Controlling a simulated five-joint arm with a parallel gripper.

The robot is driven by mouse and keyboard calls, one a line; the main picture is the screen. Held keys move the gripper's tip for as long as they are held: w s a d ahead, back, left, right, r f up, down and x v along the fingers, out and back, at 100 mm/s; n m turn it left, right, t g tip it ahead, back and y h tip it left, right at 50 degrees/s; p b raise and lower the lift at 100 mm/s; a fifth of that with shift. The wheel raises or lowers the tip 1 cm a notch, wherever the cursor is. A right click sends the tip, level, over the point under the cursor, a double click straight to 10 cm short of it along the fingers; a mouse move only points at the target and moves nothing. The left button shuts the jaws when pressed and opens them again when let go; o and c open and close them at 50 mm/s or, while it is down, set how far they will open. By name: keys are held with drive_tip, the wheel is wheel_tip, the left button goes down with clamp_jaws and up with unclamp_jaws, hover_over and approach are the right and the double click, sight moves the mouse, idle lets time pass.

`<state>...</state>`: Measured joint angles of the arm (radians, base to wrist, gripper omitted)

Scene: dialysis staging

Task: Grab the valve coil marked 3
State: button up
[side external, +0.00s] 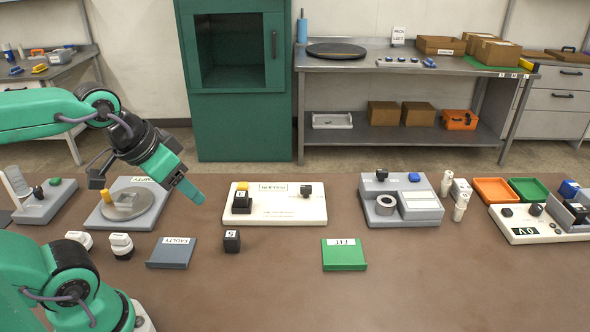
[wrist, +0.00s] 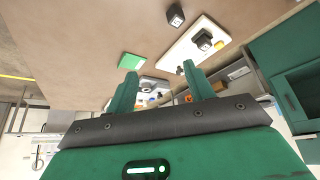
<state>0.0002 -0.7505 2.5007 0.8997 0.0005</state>
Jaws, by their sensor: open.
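A black cube coil (side external: 231,241) stands on the brown bench; its white top label looks like a 5. A second black coil (side external: 241,203) sits at the left end of a white board (side external: 285,213), beside a yellow part; its label is too small to read surely. In the wrist view, the bench coil (wrist: 175,15) and the board coil (wrist: 203,39) show ahead, beyond my fingertips. My gripper (side external: 190,190) is open and empty, tilted down to the right, above the bench left of the white board. Its two green fingers (wrist: 160,74) are apart.
A grey FAULTY plate (side external: 171,253) lies left of the bench coil and a green FIT plate (side external: 344,255) lies to its right. A grey EMPTY base with a round disc (side external: 127,205) stands behind. A grey meter (side external: 400,199) stands right.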

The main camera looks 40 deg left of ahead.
drive_tip(key=shift+o, duration=0.7)
